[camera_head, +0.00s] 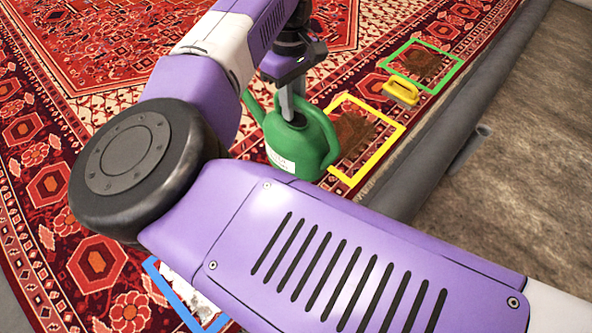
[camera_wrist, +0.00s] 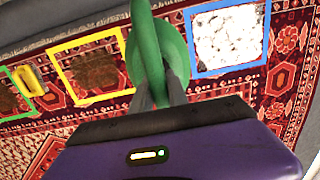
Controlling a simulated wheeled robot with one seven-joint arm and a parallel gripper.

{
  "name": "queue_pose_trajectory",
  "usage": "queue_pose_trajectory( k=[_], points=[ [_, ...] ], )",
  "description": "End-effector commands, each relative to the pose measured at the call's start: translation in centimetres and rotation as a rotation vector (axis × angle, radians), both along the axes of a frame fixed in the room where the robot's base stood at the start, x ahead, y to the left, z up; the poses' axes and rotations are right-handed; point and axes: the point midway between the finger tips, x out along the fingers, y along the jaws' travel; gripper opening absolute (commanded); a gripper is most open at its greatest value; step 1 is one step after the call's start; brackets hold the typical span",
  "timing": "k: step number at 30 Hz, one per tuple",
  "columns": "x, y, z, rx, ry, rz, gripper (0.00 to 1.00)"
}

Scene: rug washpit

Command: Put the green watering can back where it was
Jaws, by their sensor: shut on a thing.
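The green watering can (camera_head: 300,145) is upright over the patterned rug, just left of the yellow square outline (camera_head: 399,127). My gripper (camera_head: 291,108) points down into its top and is shut on it. In the wrist view the green can (camera_wrist: 158,50) fills the space between my two fingers (camera_wrist: 160,92). There it shows between the yellow outline (camera_wrist: 67,46) and the blue outline (camera_wrist: 268,25). I cannot tell whether its base touches the rug.
The yellow outline frames a brown stain (camera_head: 354,134). A green outline (camera_head: 461,66) frames another stain, with a yellow brush (camera_head: 401,91) near its lower left. The blue outline (camera_head: 172,291) frames a white patch (camera_head: 196,300), partly hidden by my arm. A grey kerb (camera_head: 440,120) runs along the rug's right side.

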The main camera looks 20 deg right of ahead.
Motion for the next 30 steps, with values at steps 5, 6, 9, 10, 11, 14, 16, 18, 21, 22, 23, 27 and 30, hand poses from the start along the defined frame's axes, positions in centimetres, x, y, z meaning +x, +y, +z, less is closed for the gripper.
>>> queue_pose_trajectory(
  k=[5,6,9,10,11,14,16,18,21,22,23,27,30],
  points=[
    [-0.1,-0.1,-4.9,-0.002,0.003,0.001,0.00],
    [-0.1,-0.1,-5.9,-0.002,0.003,0.001,0.00],
    [-0.1,-0.1,-8.3,-0.003,0.003,0.002,0.00],
    [-0.1,-0.1,-9.0,-0.003,0.003,0.002,0.00],
    [-0.1,-0.1,-9.7,-0.003,0.002,0.002,0.00],
    [-0.1,-0.1,-11.6,-0.002,0.001,0.001,0.00],
    [-0.1,-0.1,-12.6,-0.002,0.001,0.001,0.00],
    [0.0,0.0,-13.2,-0.001,0.000,0.002,0.00],
    [0.0,0.0,-13.6,-0.001,0.000,0.002,0.00],
    [0.0,0.0,-13.7,-0.001,0.000,0.002,0.00],
    [0.0,0.0,-13.9,-0.001,0.000,0.002,0.00],
    [-0.1,-0.1,-15.6,-0.001,0.001,0.001,0.00],
    [-0.1,-0.1,-17.2,-0.003,0.001,0.001,0.00]
  ],
)
